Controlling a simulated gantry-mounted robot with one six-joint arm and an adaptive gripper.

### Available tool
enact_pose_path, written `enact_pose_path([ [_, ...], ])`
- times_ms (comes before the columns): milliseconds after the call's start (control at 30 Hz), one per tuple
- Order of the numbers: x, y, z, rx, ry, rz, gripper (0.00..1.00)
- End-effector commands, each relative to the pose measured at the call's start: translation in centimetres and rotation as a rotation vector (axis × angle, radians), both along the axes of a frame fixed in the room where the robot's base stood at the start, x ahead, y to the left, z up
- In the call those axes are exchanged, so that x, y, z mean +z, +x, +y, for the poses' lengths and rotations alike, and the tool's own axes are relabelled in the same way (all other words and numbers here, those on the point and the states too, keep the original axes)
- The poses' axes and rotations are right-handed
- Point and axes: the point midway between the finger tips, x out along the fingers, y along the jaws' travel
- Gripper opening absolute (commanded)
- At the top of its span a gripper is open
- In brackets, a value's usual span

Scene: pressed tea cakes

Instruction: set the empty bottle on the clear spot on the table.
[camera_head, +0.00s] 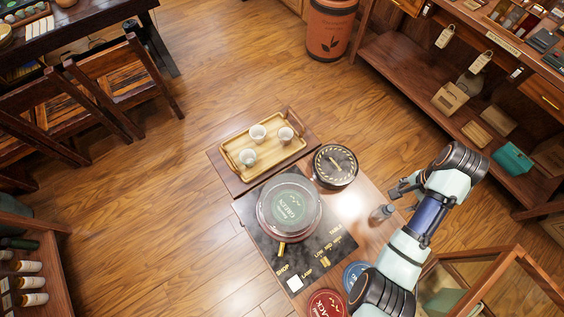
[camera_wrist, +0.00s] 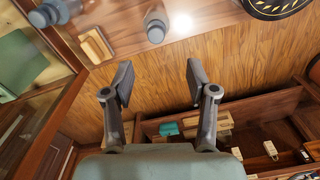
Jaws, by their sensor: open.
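The grey bottle (camera_head: 381,213) stands upright on the wooden table (camera_head: 372,190), near its right edge. It also shows at the top of the wrist view (camera_wrist: 155,24), beyond my fingertips and apart from them. My gripper (camera_head: 402,196) is just to the right of the bottle in the head view. In the wrist view my gripper (camera_wrist: 158,82) has its two fingers spread wide with nothing between them. A bare, bright patch of table lies between the bottle and the round black tin (camera_head: 335,166). I cannot tell whether the bottle is empty.
A tray (camera_head: 236,143) with three cups stands behind. Red (camera_head: 327,304) and blue (camera_head: 355,273) tins lie near the front.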

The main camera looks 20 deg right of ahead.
Motion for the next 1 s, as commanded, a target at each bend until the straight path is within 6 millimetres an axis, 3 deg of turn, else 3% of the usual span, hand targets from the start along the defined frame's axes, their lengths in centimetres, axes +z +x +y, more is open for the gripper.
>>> enact_pose_path([
  [67, 0.3, 2.8, 2.5, 0.116, -0.058, -0.051, 0.58],
  [133, 1.4, 6.7, 6.9, 0.306, -0.157, -0.141, 0.58],
  [167, 2.2, 8.4, 9.4, 0.407, -0.209, -0.191, 0.58],
  [200, 3.5, 10.5, 13.2, 0.548, -0.286, -0.265, 0.58],
  [267, 6.0, 12.6, 19.3, 0.754, -0.401, -0.383, 0.58],
  [300, 7.9, 13.2, 23.2, 0.877, -0.475, -0.460, 0.58],
  [400, 12.6, 12.8, 31.7, 1.125, -0.639, -0.640, 0.58],
  [500, 16.3, 11.1, 37.1, 1.276, -0.757, -0.774, 0.58],
  [633, 18.6, 9.6, 39.8, 1.352, -0.828, -0.852, 0.58],
  [1000, 18.9, 9.5, 40.0, 1.356, -0.835, -0.859, 0.58],
])
